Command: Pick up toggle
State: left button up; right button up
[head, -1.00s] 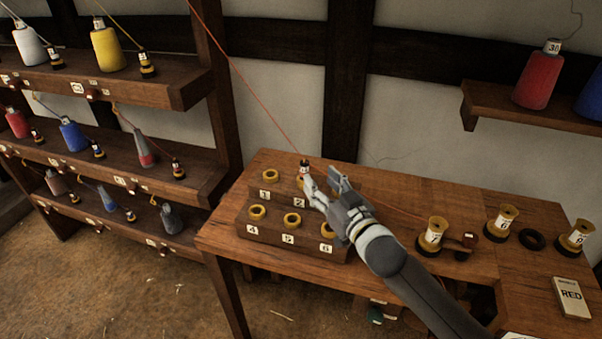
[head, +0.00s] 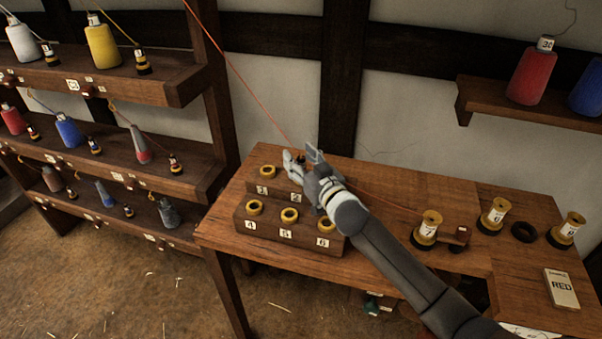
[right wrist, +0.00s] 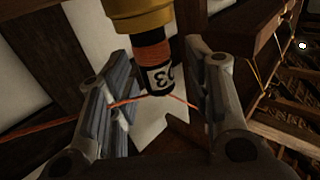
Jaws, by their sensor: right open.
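The toggle (right wrist: 157,65) is a small black bobbin wound with red thread, with a yellow part and a white number label. In the right wrist view it sits between my right gripper's (right wrist: 153,105) two spread fingers, with room on both sides. In the head view my right gripper (head: 304,156) is open over the back row of a stepped wooden block (head: 266,233), and hides most of the toggle. A red thread (head: 250,92) runs from the toggle's place up to the left. My left gripper is not in view.
The block has several yellow rings in numbered places. Shelves with cones (head: 103,45) stand at left; a wall shelf (head: 500,96) is at right.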

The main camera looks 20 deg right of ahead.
grip_shut()
jog(key=shift+r, duration=0.1)
dwell(0.3)
